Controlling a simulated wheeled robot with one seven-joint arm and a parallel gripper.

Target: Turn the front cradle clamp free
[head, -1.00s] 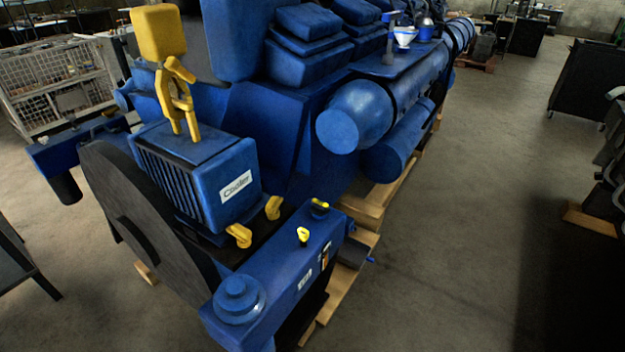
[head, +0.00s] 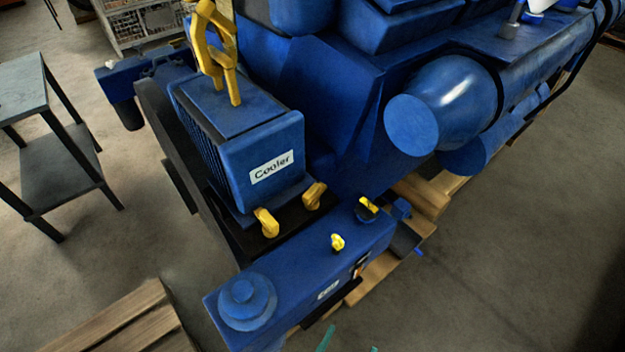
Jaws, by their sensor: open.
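A blue box labelled "Cooler" (head: 255,150) sits upright on a dark cradle at the engine's end. Two yellow clamp handles stand at its foot, a nearer left one (head: 266,223) and a right one (head: 313,196). I cannot tell by label which is the front cradle clamp. A yellow lifting hook (head: 215,50) reaches down to the cooler's top. My gripper (head: 350,343) shows only as two teal fingertips at the bottom edge, apart and with nothing seen between them. It is below the clamps in the picture, clear of them.
A blue housing (head: 290,270) with a round cap and two yellow-topped knobs lies in front of the cooler. Wooden pallet timbers (head: 425,200) show under the engine. A dark table (head: 50,130) stands left, and a pallet (head: 125,325) lies lower left. Floor at right is clear.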

